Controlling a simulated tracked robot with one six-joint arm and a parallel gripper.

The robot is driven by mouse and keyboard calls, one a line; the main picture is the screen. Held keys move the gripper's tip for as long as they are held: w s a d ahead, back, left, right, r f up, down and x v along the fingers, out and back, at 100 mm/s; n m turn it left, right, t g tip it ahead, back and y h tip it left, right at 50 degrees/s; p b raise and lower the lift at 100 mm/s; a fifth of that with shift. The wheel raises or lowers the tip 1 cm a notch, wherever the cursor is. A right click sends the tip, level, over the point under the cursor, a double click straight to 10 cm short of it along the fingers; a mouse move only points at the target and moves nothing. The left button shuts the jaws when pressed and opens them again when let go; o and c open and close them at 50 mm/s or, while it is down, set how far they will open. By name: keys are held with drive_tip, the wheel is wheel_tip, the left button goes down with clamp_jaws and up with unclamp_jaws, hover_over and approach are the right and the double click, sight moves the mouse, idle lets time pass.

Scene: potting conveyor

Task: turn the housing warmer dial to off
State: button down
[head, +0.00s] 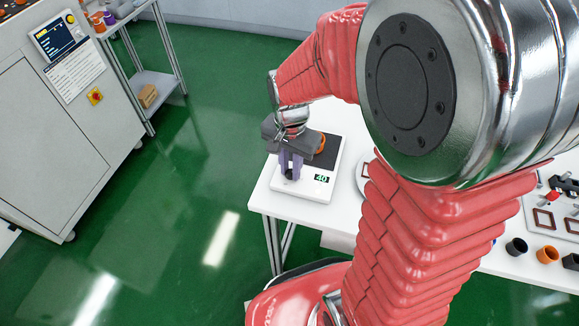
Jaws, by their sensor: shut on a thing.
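The housing warmer (308,192) is a flat white unit with a dark plate on the white table. Its small display (321,178) reads 40 in green. My gripper (291,172) points down over the front left of the warmer, its purple fingers closed. A small dark piece, which looks like the dial (288,174), shows between the fingertips. The fingers hide most of it, so I cannot tell which way it points. An orange ring-shaped housing (321,145) sits on the warmer's dark plate, partly behind the gripper.
The white table (268,200) ends just left of the warmer. A round white dish (363,172) lies to its right. Black and orange cups (547,255) and a fixture with brown frames (543,220) are at the far right. A grey cabinet (60,130) and shelf stand left, across open green floor.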

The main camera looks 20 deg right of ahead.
drive_tip(key=n, duration=0.4)
drive_tip(key=shift+w+r, duration=0.15)
drive_tip(key=shift+w, duration=0.15)
drive_tip(key=n, duration=0.7)
drive_tip(key=shift+n, duration=2.3)
drive_tip(key=c, duration=2)
unclamp_jaws()
drive_tip(key=shift+c, duration=0.2)
drive_tip(key=o, duration=0.4)
drive_tip(key=shift+s, duration=0.15)
